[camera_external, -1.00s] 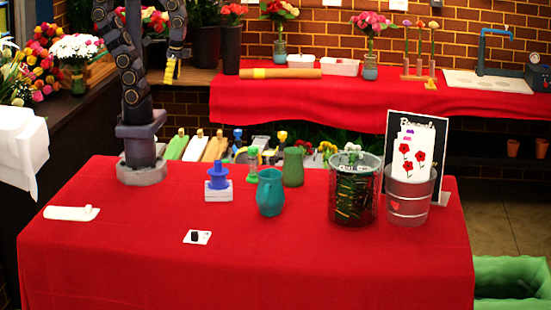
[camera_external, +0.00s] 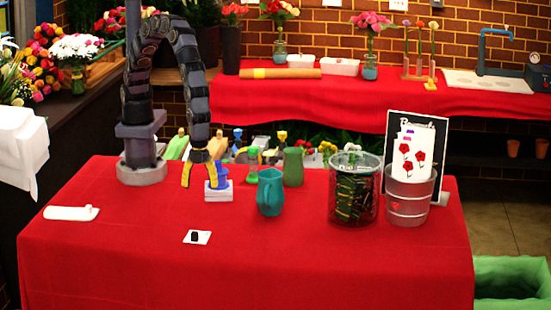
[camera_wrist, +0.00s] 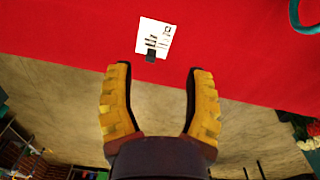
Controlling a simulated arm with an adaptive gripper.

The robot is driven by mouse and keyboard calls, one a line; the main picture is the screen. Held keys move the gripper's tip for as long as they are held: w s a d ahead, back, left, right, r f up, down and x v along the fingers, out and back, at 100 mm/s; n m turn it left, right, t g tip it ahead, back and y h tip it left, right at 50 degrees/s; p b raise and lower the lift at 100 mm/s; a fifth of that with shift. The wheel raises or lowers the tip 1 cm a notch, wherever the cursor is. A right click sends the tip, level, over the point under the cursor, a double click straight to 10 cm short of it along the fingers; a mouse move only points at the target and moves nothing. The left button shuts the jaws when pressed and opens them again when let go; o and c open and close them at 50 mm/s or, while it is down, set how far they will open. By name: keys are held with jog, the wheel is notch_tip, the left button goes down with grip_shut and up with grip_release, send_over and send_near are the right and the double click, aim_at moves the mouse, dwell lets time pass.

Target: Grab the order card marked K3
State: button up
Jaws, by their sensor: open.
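A small white card (camera_external: 205,236) with a black clip or block on it lies on the red table near its front edge. It also shows in the wrist view as a white card (camera_wrist: 153,33) with dark print, too small to read as K3. A black piece (camera_wrist: 151,57) sits at its lower edge there. My gripper (camera_external: 201,180) has yellow fingers, points down and hangs above the table, behind the card. In the wrist view my gripper (camera_wrist: 160,72) is open and empty, with the card beyond the fingertips.
A blue spool-like object on a white block (camera_external: 218,193) stands right beside my gripper. A teal jug (camera_external: 270,193), a green pitcher (camera_external: 293,167), a wire basket (camera_external: 353,190) and a clear bucket (camera_external: 408,205) stand further right. A white holder (camera_external: 70,213) lies left. The cloth around the card is clear.

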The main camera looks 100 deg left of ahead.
jog(key=m, duration=0.2)
send_over(195, 233)
jog(key=s+a, duration=0.1)
jog(key=a, duration=0.1)
notch_tip(195, 233, down, 4)
jog(key=shift+f, duration=0.25)
jog(key=f, duration=0.7)
jog(key=shift+w+d+f, duration=0.35)
grip_shut()
